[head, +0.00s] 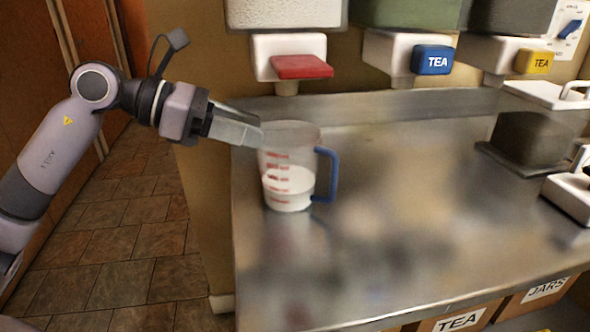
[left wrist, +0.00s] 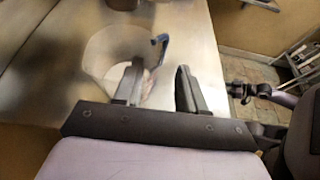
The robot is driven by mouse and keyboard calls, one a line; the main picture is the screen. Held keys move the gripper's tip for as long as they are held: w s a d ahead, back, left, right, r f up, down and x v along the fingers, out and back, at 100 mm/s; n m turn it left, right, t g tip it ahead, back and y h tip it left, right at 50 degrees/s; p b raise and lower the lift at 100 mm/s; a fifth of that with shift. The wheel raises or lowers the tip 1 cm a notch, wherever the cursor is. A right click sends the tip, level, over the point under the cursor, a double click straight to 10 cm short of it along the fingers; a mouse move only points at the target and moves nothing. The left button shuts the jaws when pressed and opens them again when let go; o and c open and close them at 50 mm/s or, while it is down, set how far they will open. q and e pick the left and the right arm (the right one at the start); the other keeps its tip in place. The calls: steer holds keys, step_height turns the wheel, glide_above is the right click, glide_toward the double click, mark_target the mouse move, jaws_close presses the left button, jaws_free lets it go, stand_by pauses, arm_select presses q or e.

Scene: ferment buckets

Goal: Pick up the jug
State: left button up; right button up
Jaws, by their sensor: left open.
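The jug (head: 288,188) is clear with red markings and a blue handle (head: 327,172). It stands upright on the metal counter, with white contents in its lower part. My left gripper (head: 260,133) is at the jug's upper left near the rim; the head view does not settle whether they touch. My right gripper is not in view.
A dispenser with a red tap (head: 302,66) overhangs behind the jug. A dark block (head: 531,138) sits at the counter's right. The counter's middle (head: 420,220) is clear.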

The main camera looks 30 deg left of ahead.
mark_target(301, 149)
arm_select(q)
steer(key=shift+f+p+x, duration=0.15)
steer(key=shift+p+x, duration=0.15)
steer(key=shift+x, duration=1.65)
steer(key=shift+f+p+x, duration=0.2)
steer(key=shift+p+x, duration=0.1)
steer(key=shift+x, duration=1.65)
steer(key=shift+s+a, duration=0.1)
steer(key=shift+s, duration=0.05)
jaws_close()
